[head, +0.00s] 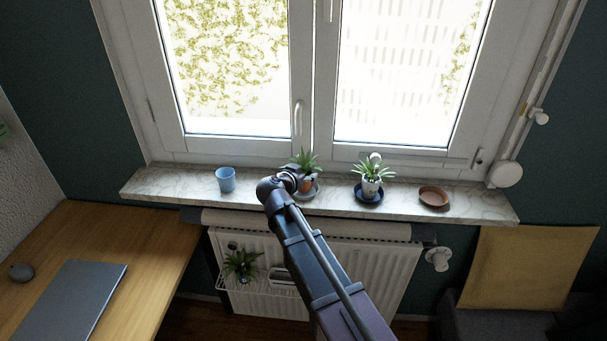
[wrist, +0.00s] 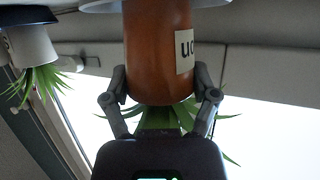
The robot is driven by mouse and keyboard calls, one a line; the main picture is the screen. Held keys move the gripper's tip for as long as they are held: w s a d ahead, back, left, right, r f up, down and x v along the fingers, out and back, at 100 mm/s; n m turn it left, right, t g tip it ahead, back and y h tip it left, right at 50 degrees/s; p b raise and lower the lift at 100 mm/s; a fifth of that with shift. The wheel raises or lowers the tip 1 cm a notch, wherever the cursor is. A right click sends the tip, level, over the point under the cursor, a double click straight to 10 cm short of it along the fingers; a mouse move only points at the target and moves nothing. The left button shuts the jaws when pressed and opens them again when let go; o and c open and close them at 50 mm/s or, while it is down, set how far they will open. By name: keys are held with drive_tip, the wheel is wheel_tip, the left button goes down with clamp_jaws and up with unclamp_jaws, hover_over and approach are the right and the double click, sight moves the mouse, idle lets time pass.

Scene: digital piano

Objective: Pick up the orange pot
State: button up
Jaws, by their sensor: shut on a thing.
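The orange pot (head: 308,184) with a spiky green plant (head: 303,160) stands upright at a pale saucer (head: 309,194) on the marble windowsill, partly hidden by my arm. In the wrist view, which looks upside down, the orange pot (wrist: 155,50) fills the middle, with a white label (wrist: 185,52) on its side. My gripper (wrist: 163,88) is shut on the pot, one finger on each side near the rim. The saucer edge (wrist: 215,4) shows at the pot's base; I cannot tell whether they touch.
On the sill (head: 150,183) are a blue cup (head: 225,180) to the left, a white potted plant (head: 371,187) on a dark blue saucer (head: 368,197) close on the right, and an empty brown saucer (head: 433,197) farther right. The window (head: 305,150) stands behind; a radiator (head: 375,265) is below.

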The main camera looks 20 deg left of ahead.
drive_tip(key=shift+r+p, duration=0.7)
drive_tip(key=shift+r, duration=0.25)
drive_tip(key=s+d+r+p, duration=0.2)
drive_tip(key=s+d, duration=0.1)
drive_tip(key=s, duration=1.2)
drive_tip(key=shift+s, duration=0.35)
